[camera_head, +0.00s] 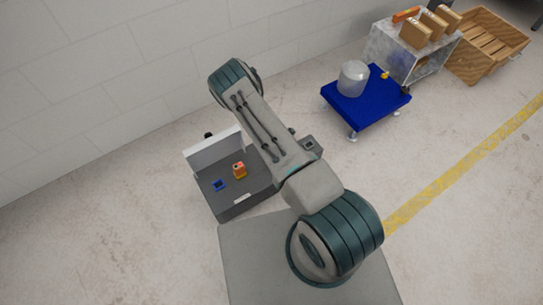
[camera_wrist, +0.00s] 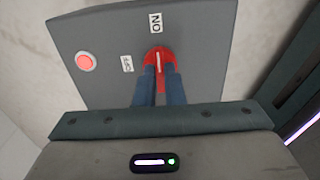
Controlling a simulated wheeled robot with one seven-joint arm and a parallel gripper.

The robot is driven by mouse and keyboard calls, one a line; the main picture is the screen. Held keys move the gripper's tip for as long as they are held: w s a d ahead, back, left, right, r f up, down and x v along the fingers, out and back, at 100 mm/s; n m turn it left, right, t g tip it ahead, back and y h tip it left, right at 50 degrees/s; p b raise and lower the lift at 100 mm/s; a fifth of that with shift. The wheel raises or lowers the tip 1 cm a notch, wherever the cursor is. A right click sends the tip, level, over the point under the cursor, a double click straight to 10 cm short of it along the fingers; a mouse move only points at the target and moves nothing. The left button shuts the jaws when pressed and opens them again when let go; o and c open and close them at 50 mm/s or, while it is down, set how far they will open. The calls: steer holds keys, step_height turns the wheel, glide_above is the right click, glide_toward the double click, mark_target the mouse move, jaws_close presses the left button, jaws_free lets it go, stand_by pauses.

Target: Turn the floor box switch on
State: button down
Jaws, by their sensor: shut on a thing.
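In the wrist view, the floor box (camera_wrist: 103,40) shows a grey face with a red rotary switch (camera_wrist: 159,53). The switch has a pale line that runs up the picture, towards the ON label (camera_wrist: 155,22). The OFF label (camera_wrist: 127,63) is to the left of the switch. My gripper (camera_wrist: 159,72) has its two bluish fingers at the switch, shut on its red knob. The fingers cover the knob's lower part. In the head view my arm hides the gripper and the switch.
A round red button (camera_wrist: 86,62) sits on the same face, left of the switch. The head view shows a dark grey unit (camera_head: 240,200) with a white back panel near the wall, a blue cart (camera_head: 365,108) and a wooden crate (camera_head: 490,45). Floor right of my arm is clear.

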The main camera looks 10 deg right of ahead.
steer(key=shift+a, duration=0.1)
stand_by(0.3)
steer(key=c, duration=1.5)
jaws_free()
step_height(320, 180, up, 14)
steer(key=p, duration=0.4)
steer(key=shift+f, duration=0.1)
steer(key=shift+p, duration=0.3)
